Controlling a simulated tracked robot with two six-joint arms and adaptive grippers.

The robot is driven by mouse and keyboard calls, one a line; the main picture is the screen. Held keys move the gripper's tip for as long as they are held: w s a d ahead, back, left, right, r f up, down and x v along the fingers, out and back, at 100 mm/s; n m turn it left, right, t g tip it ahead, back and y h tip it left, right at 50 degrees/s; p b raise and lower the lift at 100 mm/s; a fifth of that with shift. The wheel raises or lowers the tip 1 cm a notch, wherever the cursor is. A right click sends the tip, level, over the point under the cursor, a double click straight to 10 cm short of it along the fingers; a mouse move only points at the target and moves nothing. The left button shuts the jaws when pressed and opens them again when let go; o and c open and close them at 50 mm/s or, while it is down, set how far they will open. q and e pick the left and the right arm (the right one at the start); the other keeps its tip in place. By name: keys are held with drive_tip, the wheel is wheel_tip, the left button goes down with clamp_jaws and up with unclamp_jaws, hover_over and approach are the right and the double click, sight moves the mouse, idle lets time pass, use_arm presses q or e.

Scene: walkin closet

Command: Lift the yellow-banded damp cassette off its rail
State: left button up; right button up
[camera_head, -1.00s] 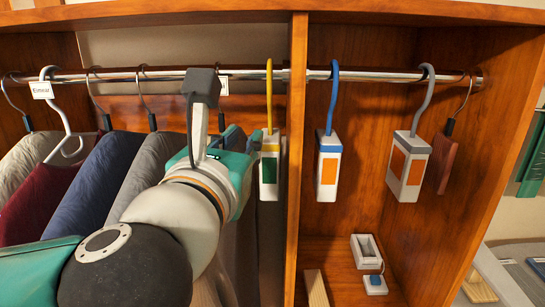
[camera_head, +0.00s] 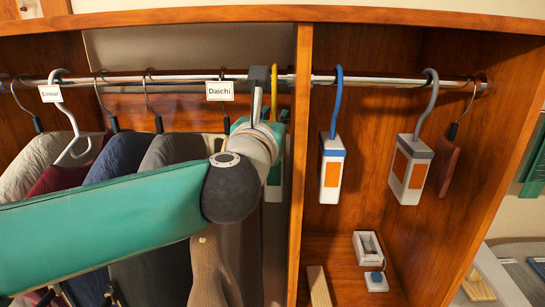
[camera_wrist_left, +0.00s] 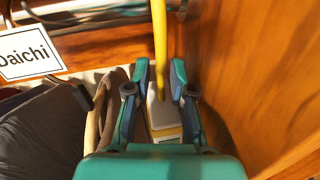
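The yellow-banded cassette (camera_head: 273,193) hangs by its yellow hook (camera_head: 275,80) from the chrome rail (camera_head: 400,79), just left of the wooden divider. My left gripper (camera_head: 268,120) is in front of it and hides most of its upper part in the head view. In the left wrist view, the open fingers (camera_wrist_left: 160,72) stand on either side of the yellow hook (camera_wrist_left: 159,40) and the grey top of the cassette (camera_wrist_left: 162,112), with its yellow band below. Whether the fingers touch it I cannot tell. My right gripper is out of view.
The wooden divider (camera_head: 301,160) is close on the right. Beyond it hang a blue-hooked cassette (camera_head: 331,170) and a grey-hooked cassette (camera_head: 408,170). Garments (camera_head: 120,160) and a "Daichi" tag (camera_head: 220,91) hang to the left.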

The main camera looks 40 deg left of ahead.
use_arm(q)
drive_tip(key=shift+x, duration=0.85)
drive_tip(key=shift+s, duration=0.1)
clamp_jaws()
